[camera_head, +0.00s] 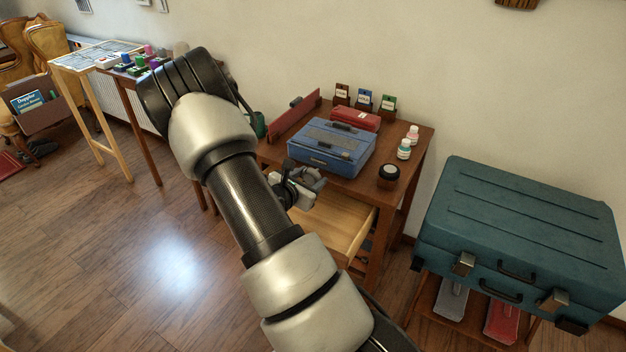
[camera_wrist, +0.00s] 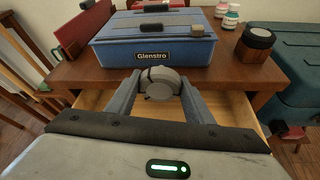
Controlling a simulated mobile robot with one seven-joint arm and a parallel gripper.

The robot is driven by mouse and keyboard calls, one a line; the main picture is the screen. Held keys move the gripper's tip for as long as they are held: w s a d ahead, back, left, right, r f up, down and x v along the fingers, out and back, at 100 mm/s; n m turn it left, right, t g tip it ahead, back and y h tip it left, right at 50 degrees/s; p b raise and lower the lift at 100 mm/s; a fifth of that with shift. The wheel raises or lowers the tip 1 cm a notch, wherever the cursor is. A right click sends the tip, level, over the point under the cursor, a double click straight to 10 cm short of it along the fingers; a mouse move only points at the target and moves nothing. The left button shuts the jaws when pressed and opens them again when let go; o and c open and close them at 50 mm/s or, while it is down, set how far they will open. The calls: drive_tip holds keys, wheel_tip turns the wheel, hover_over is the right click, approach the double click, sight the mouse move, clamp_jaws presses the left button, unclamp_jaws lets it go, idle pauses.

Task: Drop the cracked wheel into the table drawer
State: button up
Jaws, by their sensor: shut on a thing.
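The table drawer (camera_head: 342,224) is pulled open under the wooden table, with its light wood interior showing. In the wrist view, the drawer (camera_wrist: 236,108) lies beneath and beyond my fingers. My gripper (camera_wrist: 158,84) is shut on a small grey round thing, the cracked wheel (camera_wrist: 158,78), which has a darker grey piece at its near side. The crack itself cannot be made out. The gripper (camera_head: 306,180) holds it above the drawer, close to the table's front edge. In the head view my arm hides the left part of the drawer.
A blue toolbox (camera_head: 332,148) stands on the table (camera_head: 402,176) just beyond the gripper. A teal suitcase (camera_head: 520,220) stands at right.

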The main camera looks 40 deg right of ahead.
wheel_tip(320, 180, down, 6)
drive_tip(key=b, duration=0.3)
drive_tip(key=shift+r+b, duration=0.15)
drive_tip(key=shift+b, duration=0.2)
drive_tip(key=o, duration=1.1)
drive_tip(key=shift+s, duration=0.1)
drive_tip(key=p+v, duration=0.3)
drive_tip(key=v, duration=1.4)
drive_tip(key=shift+a, duration=0.15)
